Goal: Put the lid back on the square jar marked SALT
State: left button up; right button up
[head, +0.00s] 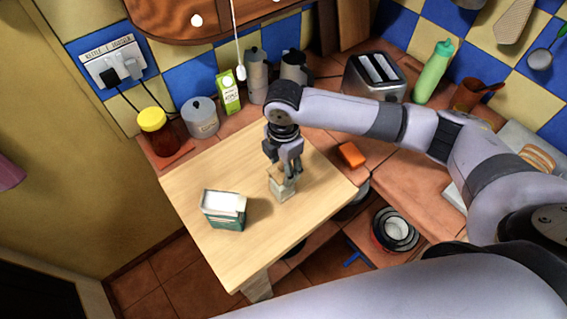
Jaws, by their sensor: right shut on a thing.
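A squarish dark green and white container (226,218) stands on the pale wooden tabletop (222,168), left of my right gripper. Its upper face looks white, and any marking is too small to read, so I cannot confirm it is the SALT jar. My right gripper (285,175) points down over the middle of the tabletop, shut on a small pale, square-sided thing (283,190). The fingers partly cover this thing. I cannot tell whether it is the lid or a small jar, or whether it touches the wood. My left gripper is not in view.
A yellow-lidded jar (154,128), a grey pot (201,118) and a green carton (228,92) line the back counter. An orange sponge (351,155) lies right of the tabletop. A toaster (374,76) stands behind my right arm. The tabletop's front and left are clear.

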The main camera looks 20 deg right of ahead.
jog(key=shift+f+p, duration=0.25)
jog(key=shift+p, duration=0.05)
dwell(0.7)
jog(key=o, duration=1.1)
jog(key=o, duration=0.5)
jog(key=shift+c, duration=0.2)
jog(key=shift+r, duration=0.15)
